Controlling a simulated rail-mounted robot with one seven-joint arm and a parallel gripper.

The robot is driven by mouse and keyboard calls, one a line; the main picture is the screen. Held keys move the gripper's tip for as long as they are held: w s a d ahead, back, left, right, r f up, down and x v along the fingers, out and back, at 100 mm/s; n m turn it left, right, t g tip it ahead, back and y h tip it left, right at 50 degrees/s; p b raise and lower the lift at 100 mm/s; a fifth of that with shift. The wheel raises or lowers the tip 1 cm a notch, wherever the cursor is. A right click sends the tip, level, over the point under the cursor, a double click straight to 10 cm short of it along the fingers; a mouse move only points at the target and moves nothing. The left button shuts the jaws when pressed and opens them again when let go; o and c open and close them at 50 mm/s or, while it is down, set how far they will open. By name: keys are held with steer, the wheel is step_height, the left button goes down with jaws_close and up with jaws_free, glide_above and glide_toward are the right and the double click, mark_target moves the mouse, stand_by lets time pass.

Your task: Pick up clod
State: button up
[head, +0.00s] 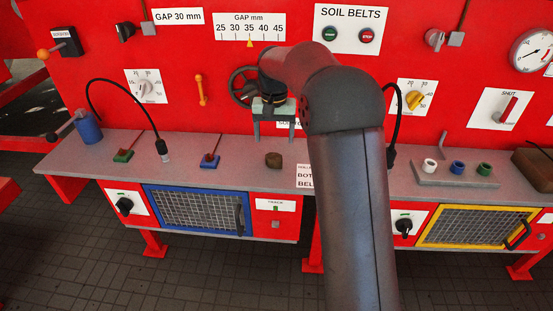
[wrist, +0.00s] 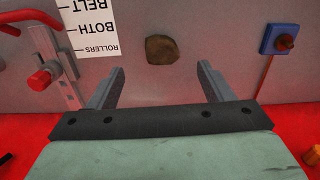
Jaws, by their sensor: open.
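The clod (head: 273,160) is a small brown lump on the grey shelf, in the middle of the head view. In the wrist view the clod (wrist: 162,49) lies beyond the fingertips, roughly centred between them. My gripper (head: 274,135) is above the clod in the head view, pointing down, with clear space between it and the clod. In the wrist view my gripper (wrist: 160,68) has its two grey fingers wide apart with nothing between them. My arm covers part of the panel and the shelf to the right of the clod.
A blue-based lever (head: 210,161) and a green-based lever (head: 123,155) stand left of the clod. Small cups on a tray (head: 456,180) sit at right. The shelf (head: 243,165) around the clod is bare.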

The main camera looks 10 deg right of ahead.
mark_target(274, 156)
step_height(274, 156, down, 4)
steer(key=shift+w+f+p, duration=0.25)
steer(key=shift+f+p, duration=0.35)
steer(key=shift+f, duration=0.7)
steer(key=shift+w+f+p, duration=0.2)
steer(key=shift+f+p, duration=0.35)
steer(key=shift+f, duration=0.7)
steer(key=c, duration=1.1)
